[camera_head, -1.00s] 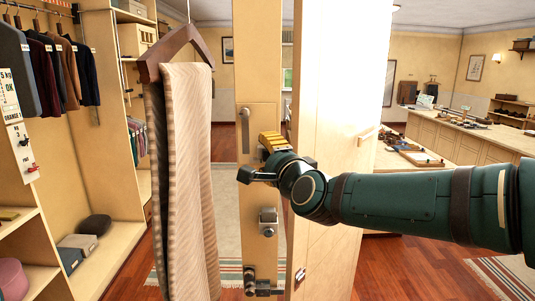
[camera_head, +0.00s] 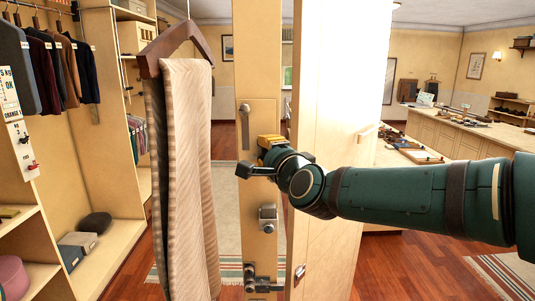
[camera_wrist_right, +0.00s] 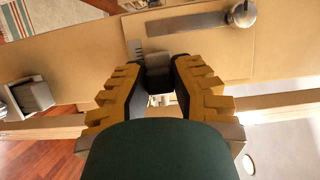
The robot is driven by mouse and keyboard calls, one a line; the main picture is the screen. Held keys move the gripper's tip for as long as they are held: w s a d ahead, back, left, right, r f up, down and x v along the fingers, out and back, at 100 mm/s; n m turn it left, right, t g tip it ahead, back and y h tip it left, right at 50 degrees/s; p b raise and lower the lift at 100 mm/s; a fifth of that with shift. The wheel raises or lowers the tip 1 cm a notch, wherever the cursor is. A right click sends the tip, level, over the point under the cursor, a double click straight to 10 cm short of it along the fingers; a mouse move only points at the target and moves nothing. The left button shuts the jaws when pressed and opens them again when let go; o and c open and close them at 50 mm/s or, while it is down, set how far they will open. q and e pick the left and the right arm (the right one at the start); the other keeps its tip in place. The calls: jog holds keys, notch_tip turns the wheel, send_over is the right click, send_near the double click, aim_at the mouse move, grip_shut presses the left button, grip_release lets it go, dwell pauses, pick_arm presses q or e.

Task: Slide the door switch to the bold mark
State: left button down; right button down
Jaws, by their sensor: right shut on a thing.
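The door switch shows in the right wrist view as a small dark grey block (camera_wrist_right: 158,75) on the pale wooden door post. My right gripper (camera_wrist_right: 158,88) has its yellow ridged fingers on either side of this block and is shut on it. Small dark marks (camera_wrist_right: 135,48) are printed beside the block; I cannot tell which one is bold. In the head view my right gripper (camera_head: 268,145) is against the post (camera_head: 258,60), just below and right of a lever handle (camera_head: 245,128), and hides the switch. My left gripper is not in view.
A coat hanger with a striped beige cloth (camera_head: 187,170) hangs close on the left. A metal latch (camera_head: 268,215) is lower on the post. The door panel (camera_head: 325,100) stands right of the post, behind my arm. Shelves and clothes (camera_head: 60,70) fill the left side.

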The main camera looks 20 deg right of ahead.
jog(key=shift+r, duration=0.1)
jog(key=c, duration=1)
grip_release()
jog(key=shift+o, duration=1.1)
jog(key=shift+w, duration=0.15)
jog(key=s+d, duration=0.1)
jog(key=s, duration=1.1)
jog(key=shift+d, duration=0.15)
